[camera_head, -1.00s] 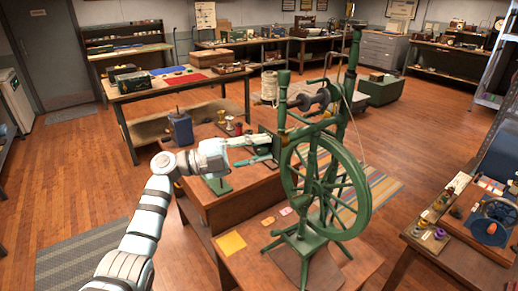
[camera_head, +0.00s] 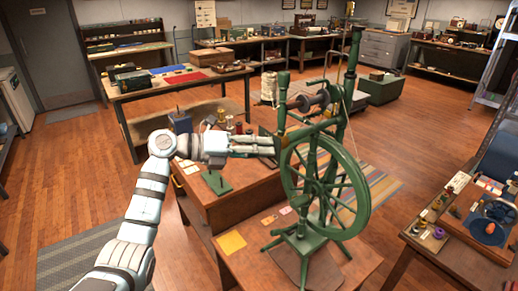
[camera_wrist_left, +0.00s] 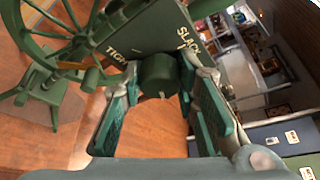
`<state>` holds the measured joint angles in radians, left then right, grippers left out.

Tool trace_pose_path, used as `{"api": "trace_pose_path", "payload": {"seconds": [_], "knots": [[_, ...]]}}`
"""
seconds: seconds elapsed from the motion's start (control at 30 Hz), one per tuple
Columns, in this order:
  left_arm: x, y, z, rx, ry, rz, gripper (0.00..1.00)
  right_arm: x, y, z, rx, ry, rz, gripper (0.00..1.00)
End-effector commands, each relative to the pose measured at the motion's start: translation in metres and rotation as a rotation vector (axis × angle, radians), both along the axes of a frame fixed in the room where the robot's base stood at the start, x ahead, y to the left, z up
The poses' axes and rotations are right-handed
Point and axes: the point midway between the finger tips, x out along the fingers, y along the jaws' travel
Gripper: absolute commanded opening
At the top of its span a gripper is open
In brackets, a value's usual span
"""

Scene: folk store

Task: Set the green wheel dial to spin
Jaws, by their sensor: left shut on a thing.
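The green spinning wheel (camera_head: 366,190) stands upright on a wooden bench in the head view. In the left wrist view, a green round dial (camera_wrist_left: 159,72) sits on a dark green plate (camera_wrist_left: 140,32) lettered "TIGHT" and "SLACK"; any other lettering is hidden. A small pale mark shows at the dial's lower edge in that view. My left gripper (camera_head: 272,146) reaches in from the left to the wheel's frame. Its fingers, seen in the left wrist view (camera_wrist_left: 160,85), are on either side of the dial and shut on it. My right gripper is not in view.
A wooden bench (camera_head: 345,266) carries the wheel and small coloured cards. A side table (camera_head: 425,255) with small items stands at the right. Open floor lies between.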

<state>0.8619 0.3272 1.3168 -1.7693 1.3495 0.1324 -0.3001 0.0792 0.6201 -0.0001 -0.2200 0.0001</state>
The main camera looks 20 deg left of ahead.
Motion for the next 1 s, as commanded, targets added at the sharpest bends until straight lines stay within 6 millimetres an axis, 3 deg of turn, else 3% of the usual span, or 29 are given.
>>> {"api": "trace_pose_path", "payload": {"seconds": [0.77, 0.8, 0.9, 1.0], "knots": [[-0.0004, -0.0002, -0.0021, 0.095, -0.073, -0.002, 0.00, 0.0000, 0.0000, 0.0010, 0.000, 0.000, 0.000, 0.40], [-0.0004, -0.0002, -0.0021, 0.095, -0.073, -0.002, 0.31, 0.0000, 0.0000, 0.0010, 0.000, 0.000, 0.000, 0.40], [-0.0003, -0.0002, -0.0018, 0.094, -0.074, -0.002, 0.47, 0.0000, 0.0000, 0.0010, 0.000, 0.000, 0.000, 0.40], [-0.0003, -0.0002, -0.0013, 0.094, -0.075, -0.001, 0.48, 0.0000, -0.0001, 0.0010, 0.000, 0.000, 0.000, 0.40]]}}
